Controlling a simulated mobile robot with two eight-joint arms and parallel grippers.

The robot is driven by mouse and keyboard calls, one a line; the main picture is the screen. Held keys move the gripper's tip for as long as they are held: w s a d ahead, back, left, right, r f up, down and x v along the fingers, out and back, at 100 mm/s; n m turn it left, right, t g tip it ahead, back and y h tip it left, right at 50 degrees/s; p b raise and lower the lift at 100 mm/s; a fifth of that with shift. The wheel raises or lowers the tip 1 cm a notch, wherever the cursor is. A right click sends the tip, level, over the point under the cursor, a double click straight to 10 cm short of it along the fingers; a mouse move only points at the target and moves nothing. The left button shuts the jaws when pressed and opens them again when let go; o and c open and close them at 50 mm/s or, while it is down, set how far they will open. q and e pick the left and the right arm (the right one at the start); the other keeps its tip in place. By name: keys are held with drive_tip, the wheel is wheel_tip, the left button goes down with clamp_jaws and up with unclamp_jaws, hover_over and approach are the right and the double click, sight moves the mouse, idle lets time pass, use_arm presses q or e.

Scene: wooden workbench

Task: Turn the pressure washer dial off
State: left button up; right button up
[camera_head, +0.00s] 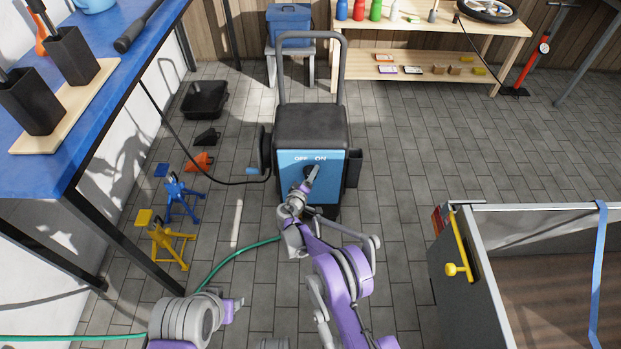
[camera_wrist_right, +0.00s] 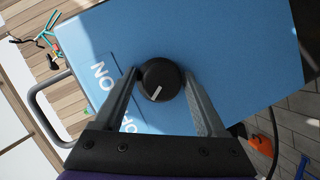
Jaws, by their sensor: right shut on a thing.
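The pressure washer (camera_head: 311,130) stands on the tiled floor, with a black top, a grey handle and a blue front panel marked OFF and ON. My right gripper (camera_head: 312,174) is at the panel, just below these labels. In the right wrist view, the round black dial (camera_wrist_right: 160,80) sits between the two fingers of my right gripper (camera_wrist_right: 162,76), which are shut on its sides. Its white pointer line points down and slightly left, more toward the OFF label than the ON label. In the head view the gripper mostly hides the dial. My left gripper is not in view.
A blue workbench (camera_head: 130,20) is at the left. Blue (camera_head: 181,197) and yellow (camera_head: 166,240) stands and a green hose (camera_head: 235,260) are on the floor. A grey cart or trailer (camera_head: 470,285) is at the right. A wooden shelf (camera_head: 425,70) stands behind. Floor right of the washer is clear.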

drive_tip(key=shift+s+a+f+n+b, duration=0.1)
drive_tip(key=shift+a+f+n+b, duration=0.05)
drive_tip(key=shift+n+b, duration=0.15)
idle(0.4)
drive_tip(key=o, duration=1.1)
drive_tip(key=shift+s, duration=0.1)
drive_tip(key=p+v, duration=0.2)
drive_tip(key=v, duration=0.8)
drive_tip(key=shift+s+a, duration=0.2)
drive_tip(key=shift+s, duration=0.05)
